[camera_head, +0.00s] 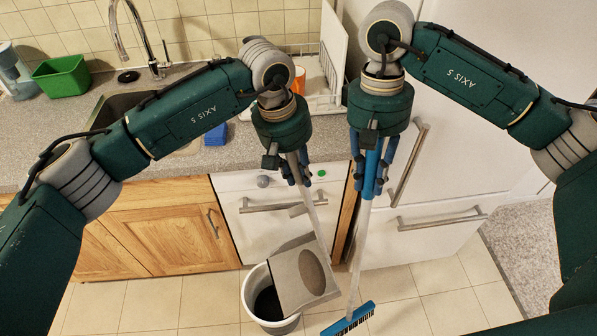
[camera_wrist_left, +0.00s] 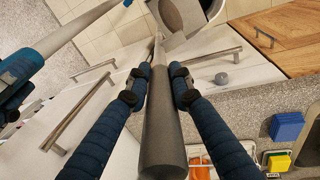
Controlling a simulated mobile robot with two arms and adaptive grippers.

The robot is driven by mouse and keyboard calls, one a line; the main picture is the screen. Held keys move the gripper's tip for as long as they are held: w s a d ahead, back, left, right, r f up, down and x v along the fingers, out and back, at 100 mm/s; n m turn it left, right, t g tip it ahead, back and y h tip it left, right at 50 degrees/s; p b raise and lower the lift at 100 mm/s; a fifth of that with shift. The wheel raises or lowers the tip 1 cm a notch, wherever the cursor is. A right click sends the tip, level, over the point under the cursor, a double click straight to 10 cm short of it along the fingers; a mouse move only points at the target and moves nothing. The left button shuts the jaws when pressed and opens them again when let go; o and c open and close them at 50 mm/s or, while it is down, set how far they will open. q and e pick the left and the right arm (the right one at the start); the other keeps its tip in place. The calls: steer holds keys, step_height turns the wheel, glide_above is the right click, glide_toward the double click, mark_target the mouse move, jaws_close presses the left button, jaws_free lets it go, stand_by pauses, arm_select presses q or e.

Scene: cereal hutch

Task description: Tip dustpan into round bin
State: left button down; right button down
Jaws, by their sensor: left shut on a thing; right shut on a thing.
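The grey dustpan (camera_head: 290,285) hangs low on a long handle, tilted, its left side overlapping the mouth of the white round bin (camera_head: 248,292) in the head view. A brownish oval patch shows on the pan; I cannot tell whether it is dirt. The bin stands upright on the floor, dark inside. My left gripper (camera_head: 303,170) is shut on the dustpan handle; the left wrist view shows its fingers on both sides of the thick grey grip (camera_wrist_left: 163,125). My right gripper (camera_head: 372,172) is shut on the blue handle of a broom (camera_head: 348,319), whose head is low near the floor.
A white-fronted appliance and wooden cabinets (camera_head: 170,235) stand behind the bin. A tall white fridge-like unit (camera_head: 440,170) is at right. The counter (camera_head: 50,135) above holds a green tub (camera_head: 62,77), a sink and a dish rack. Tiled floor (camera_head: 400,290) is clear to the right.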

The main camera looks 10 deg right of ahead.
mark_target(366, 191)
arm_select(q)
steer(key=shift+w+d+b, duration=0.15)
steer(key=shift+w+b, duration=0.05)
steer(key=shift+b, duration=0.1)
arm_select(e)
steer(key=shift+f, duration=0.45)
arm_select(q)
steer(key=shift+w, duration=0.15)
